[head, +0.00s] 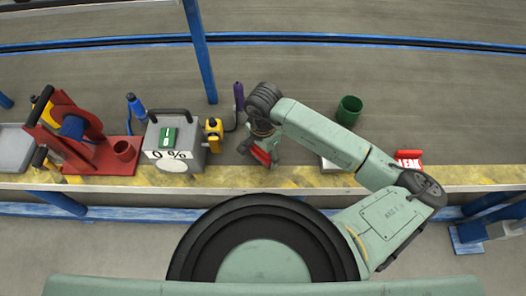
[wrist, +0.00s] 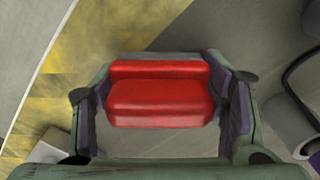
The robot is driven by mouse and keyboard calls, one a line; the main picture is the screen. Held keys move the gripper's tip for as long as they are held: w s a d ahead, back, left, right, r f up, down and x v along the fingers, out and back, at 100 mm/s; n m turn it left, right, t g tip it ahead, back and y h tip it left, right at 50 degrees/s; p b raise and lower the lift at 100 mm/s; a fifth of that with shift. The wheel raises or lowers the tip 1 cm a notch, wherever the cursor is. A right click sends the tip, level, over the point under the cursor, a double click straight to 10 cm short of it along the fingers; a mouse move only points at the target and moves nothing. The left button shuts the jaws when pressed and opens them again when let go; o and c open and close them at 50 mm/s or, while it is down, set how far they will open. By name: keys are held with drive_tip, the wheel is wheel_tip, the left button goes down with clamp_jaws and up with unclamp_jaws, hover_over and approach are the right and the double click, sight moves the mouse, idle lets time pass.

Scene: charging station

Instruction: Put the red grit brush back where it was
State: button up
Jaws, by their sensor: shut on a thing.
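The red grit brush (head: 261,155) is in my gripper (head: 266,148), over the bench just right of the grey charging box. In the wrist view the red brush (wrist: 160,95) lies crosswise between the two fingers, which press on its left and right ends. My gripper (wrist: 160,104) is shut on it. The yellow-striped front edge of the bench shows beside it on the left of the wrist view. I cannot tell whether the brush touches the bench or hangs just above it.
The grey box (head: 174,150) reads 0 % and has a yellow plug (head: 213,134) at its right. A red stand (head: 99,150) is farther left. A green cup (head: 349,110), a pale flat block (head: 331,164) partly behind my arm, and a red-and-white lettered item (head: 408,160) are right.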

drive_tip(key=shift+f+b, duration=0.15)
drive_tip(key=shift+b, duration=0.15)
drive_tip(key=o, duration=1.1)
